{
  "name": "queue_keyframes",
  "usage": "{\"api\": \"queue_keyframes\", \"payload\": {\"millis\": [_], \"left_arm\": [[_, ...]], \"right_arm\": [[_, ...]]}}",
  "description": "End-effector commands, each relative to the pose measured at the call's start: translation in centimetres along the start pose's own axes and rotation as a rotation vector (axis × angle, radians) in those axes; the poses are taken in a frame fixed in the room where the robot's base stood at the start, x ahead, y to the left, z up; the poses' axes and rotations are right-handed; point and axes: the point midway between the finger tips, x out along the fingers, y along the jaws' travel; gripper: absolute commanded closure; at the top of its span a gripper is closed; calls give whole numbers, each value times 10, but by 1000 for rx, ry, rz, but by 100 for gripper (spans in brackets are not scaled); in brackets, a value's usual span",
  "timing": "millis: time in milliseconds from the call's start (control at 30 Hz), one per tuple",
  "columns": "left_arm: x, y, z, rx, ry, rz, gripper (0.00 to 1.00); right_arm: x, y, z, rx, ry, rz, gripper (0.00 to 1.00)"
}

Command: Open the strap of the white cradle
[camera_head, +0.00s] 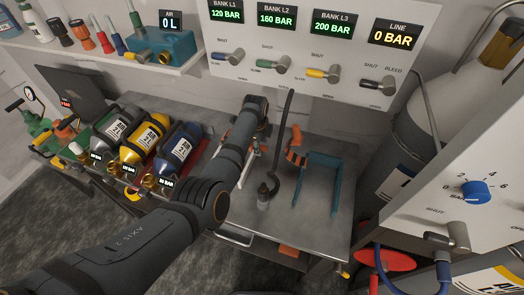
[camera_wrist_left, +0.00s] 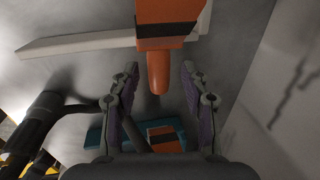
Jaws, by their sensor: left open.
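The white cradle (camera_head: 251,157) stands on the metal bench, partly hidden behind my left arm in the head view. In the left wrist view its white edge (camera_wrist_left: 75,43) crosses the top. Its orange strap (camera_wrist_left: 172,12) with a black band hangs there, ending in a rounded orange tab (camera_wrist_left: 159,74). My left gripper (camera_wrist_left: 159,72) is open, with one finger on each side of the tab and visible gaps to both. In the head view most of this gripper is hidden by my wrist. My right gripper is in neither view.
A teal cradle (camera_head: 325,160) with an orange and black strap (camera_head: 294,146) stands to the right. A dark hose (camera_head: 283,135) hangs between the cradles. Several gas cylinders (camera_head: 140,147) lie at left. The bench front right is clear.

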Motion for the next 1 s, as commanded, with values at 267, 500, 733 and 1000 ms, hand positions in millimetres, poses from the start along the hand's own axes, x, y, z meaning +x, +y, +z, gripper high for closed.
{"api": "queue_keyframes", "payload": {"millis": [267, 500, 733, 1000], "left_arm": [[5, 1, 1, 2, 0, -1, 54], [5, 1, 1, 2, 0, 0, 83], [6, 1, 0, 2, 1, 0, 100], [4, 2, 0, 1, 6, 1, 100]], "right_arm": [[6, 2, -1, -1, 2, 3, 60], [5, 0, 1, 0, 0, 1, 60], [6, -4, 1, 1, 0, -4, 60], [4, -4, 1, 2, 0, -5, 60]]}}
